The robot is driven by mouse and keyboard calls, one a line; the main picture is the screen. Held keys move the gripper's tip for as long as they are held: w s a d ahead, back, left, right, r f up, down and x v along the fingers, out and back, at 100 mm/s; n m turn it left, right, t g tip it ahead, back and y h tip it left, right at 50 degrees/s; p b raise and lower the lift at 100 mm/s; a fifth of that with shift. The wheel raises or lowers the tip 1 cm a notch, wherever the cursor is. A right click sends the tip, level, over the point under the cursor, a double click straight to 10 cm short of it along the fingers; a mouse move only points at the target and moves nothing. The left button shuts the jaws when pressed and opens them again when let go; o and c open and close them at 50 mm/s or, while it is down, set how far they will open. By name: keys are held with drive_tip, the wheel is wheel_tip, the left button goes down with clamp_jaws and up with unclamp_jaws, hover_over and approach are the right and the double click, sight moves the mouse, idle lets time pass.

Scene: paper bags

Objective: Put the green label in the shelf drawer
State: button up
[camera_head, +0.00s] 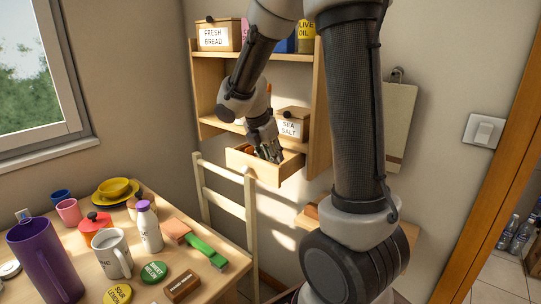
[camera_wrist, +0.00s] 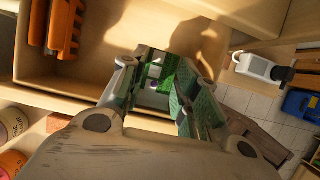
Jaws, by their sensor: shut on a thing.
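My gripper (camera_head: 270,151) is low at the open shelf drawer (camera_head: 262,170), with its fingertips at or just inside the drawer's opening. In the wrist view my gripper (camera_wrist: 158,78) points into the pale wooden drawer (camera_wrist: 95,82) and is shut on the green label (camera_wrist: 172,68), a small green piece with a whitish patch. The fingers hide part of the label, and I cannot tell whether it touches the drawer floor. Orange items (camera_wrist: 64,25) lie in the drawer, left of the fingers. The label cannot be made out clearly in the head view.
The wooden shelf (camera_head: 320,110) above the drawer holds a sea salt box (camera_head: 291,124) and a fresh bread box (camera_head: 217,37). A pale chair (camera_head: 225,203) stands in front.

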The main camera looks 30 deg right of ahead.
drive_tip(key=shift+f, duration=0.3)
drive_tip(key=o, duration=0.6)
drive_tip(key=shift+o, duration=0.2)
drive_tip(key=v, duration=1.2)
drive_tip(key=s+m+t+y, duration=0.2)
drive_tip(key=s+m+y, duration=0.2)
drive_tip(key=s+m, duration=1.6)
drive_tip(key=shift+s+m+t, duration=0.4)
drive_tip(key=shift+m, duration=0.6)
